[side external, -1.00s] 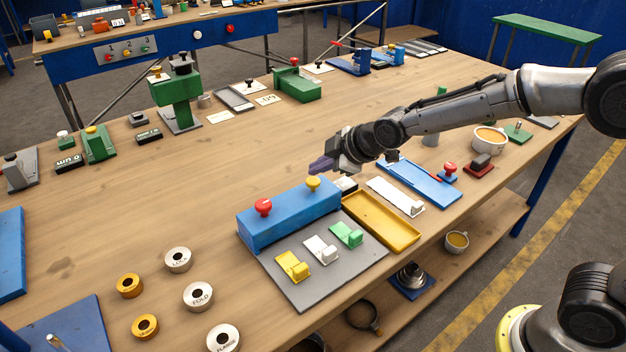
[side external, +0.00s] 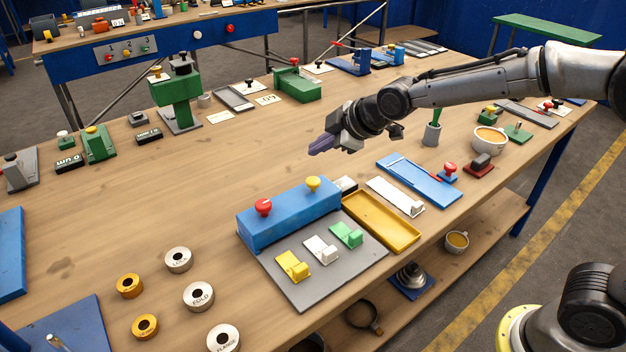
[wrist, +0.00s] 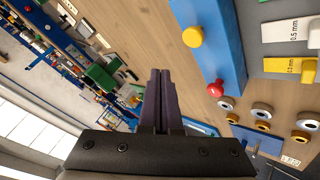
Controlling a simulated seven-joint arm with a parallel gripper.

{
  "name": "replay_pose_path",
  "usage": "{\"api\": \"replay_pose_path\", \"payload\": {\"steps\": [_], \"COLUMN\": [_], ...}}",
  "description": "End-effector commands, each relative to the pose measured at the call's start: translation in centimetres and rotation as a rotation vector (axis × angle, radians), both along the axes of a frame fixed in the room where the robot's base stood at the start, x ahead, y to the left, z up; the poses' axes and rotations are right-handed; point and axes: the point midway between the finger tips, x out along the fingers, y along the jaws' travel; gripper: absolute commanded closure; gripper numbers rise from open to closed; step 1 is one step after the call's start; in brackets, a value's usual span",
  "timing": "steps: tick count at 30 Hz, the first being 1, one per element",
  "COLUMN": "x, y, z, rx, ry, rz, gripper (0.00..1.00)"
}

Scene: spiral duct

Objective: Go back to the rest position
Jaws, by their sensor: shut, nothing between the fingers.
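My gripper (side external: 322,146) is in the air above the middle of the wooden bench, behind the blue box as the side view shows it. Its purple fingers are pressed together with nothing between them, and they also show in the wrist view (wrist: 160,95). The blue box (side external: 290,218) carries a red knob (side external: 263,207) and a yellow knob (side external: 312,183). The gripper is apart from both knobs. The box also shows in the wrist view (wrist: 212,50).
In front of the box lies a grey plate (side external: 305,283) with yellow, white and green tabs. A yellow tray (side external: 383,222), a blue plate (side external: 412,176) and a cup (side external: 489,139) lie to the right. A green press (side external: 176,100) stands behind. Labelled rings (side external: 198,296) lie front left.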

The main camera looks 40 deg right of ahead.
Motion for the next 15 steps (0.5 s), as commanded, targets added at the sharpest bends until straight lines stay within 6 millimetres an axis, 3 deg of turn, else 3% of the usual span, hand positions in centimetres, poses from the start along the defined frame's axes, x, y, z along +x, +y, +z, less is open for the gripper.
{"api": "replay_pose_path", "payload": {"steps": [10,13,15], "x": [0.0,0.3,0.1], "y": [-0.3,-0.9,-1.6], "z": [0.1,1.9,4.1], "rx": [0.001,0.007,0.013], "ry": [-0.002,-0.035,-0.07], "rz": [-0.005,-0.017,-0.03], "gripper": [1.0,1.0,1.0]}}
